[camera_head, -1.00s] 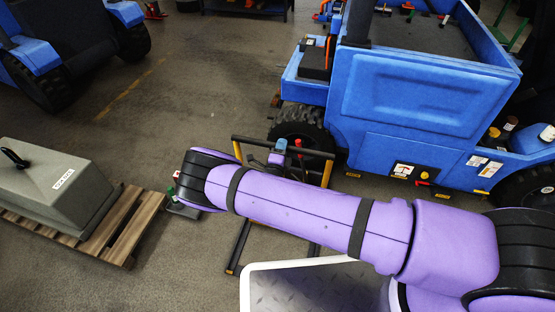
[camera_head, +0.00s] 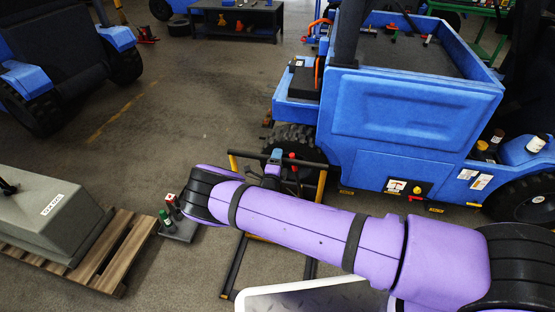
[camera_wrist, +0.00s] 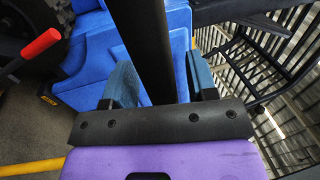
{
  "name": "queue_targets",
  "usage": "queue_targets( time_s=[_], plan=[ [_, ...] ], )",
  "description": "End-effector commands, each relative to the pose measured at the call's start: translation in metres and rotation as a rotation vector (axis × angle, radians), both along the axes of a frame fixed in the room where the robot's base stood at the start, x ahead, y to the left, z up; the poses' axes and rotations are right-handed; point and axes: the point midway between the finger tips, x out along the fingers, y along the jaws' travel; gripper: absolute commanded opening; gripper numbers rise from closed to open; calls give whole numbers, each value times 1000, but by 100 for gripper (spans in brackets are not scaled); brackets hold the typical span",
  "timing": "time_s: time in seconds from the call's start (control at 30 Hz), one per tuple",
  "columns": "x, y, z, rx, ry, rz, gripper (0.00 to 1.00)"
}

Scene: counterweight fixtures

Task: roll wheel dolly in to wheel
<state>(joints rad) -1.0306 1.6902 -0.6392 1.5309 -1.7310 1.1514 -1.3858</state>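The wheel dolly (camera_head: 234,161) is a frame of black bars and yellow posts, standing on the floor in front of the blue vehicle's wheel (camera_head: 291,138). Its black legs reach down toward the bottom of the head view. My gripper (camera_head: 276,156) is at the dolly's upper black bar. In the wrist view, the blue-grey fingers of my gripper (camera_wrist: 160,78) lie on either side of a black bar (camera_wrist: 145,40) and appear closed against it. The dolly's red-tipped lever (camera_wrist: 40,44) is at the left there. My arm hides part of the dolly.
The blue vehicle (camera_head: 400,120) fills the right background. A pallet (camera_head: 128,245) bearing a grey weight (camera_head: 45,215) stands at the left. A small dark tray (camera_head: 182,232) with bottles sits near my wrist. The floor between the pallet and the vehicle is clear farther back.

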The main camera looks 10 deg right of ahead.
Motion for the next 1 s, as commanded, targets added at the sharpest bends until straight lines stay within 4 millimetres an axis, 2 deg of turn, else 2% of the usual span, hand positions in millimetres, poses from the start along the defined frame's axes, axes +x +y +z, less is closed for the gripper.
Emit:
queue_targets(
  time_s=[0.27, 0.37, 0.7, 1.0],
  plan=[
    [-6, 3, -2, 1, 1, 1, 53],
    [-18, 8, -4, 1, 1, 2, 53],
    [-75, 28, -16, -1, 1, 1, 53],
    [-99, 36, -21, 0, 0, -1, 53]
  ],
)
